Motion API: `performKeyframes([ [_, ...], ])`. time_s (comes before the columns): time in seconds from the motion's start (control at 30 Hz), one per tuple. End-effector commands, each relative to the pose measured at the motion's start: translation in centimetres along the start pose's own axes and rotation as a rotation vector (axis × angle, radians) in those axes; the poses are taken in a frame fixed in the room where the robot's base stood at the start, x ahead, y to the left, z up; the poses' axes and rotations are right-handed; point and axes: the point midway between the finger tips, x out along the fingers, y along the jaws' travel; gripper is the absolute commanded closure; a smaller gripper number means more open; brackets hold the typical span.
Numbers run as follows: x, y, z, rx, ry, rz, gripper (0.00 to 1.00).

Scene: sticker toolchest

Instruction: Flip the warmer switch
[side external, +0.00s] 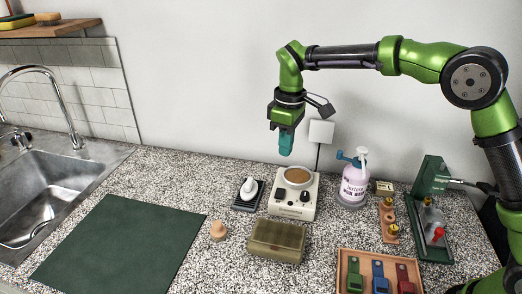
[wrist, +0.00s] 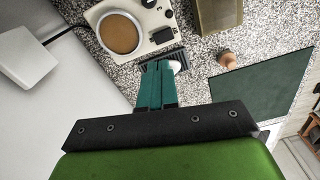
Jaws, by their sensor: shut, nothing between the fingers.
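The warmer (side external: 281,207) is a cream box on the counter with a round tan-topped plate (side external: 298,176). It also shows at the top of the wrist view (wrist: 104,16). A dark rectangular part (wrist: 162,35), which looks like the switch, sits on its panel near a dark round knob (wrist: 148,3). I cannot tell the switch's position. My gripper (side external: 286,152) has teal fingers pointing down, shut and empty, in the air above and behind the warmer. In the wrist view the fingertips (wrist: 158,65) appear beside the warmer's corner, touching nothing I can see.
Left of the warmer is a black tray (side external: 239,207) with a white item. In front are an olive box (side external: 276,241) and a wooden knob (side external: 218,231). A pump bottle (side external: 354,186) stands to the right. The green mat (side external: 125,245) is bare.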

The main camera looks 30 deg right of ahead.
Motion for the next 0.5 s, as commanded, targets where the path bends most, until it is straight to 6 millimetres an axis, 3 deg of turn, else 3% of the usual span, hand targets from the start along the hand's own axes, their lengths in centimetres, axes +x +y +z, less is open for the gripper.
performKeyframes([
  [0.1,-0.8,0.6,-1.3,-0.097,-0.010,0.009,1.00],
  [0.2,-2.2,0.7,-1.4,-0.160,-0.010,0.013,1.00],
  [0.5,-2.1,0.5,-1.0,-0.205,-0.025,0.000,1.00],
])
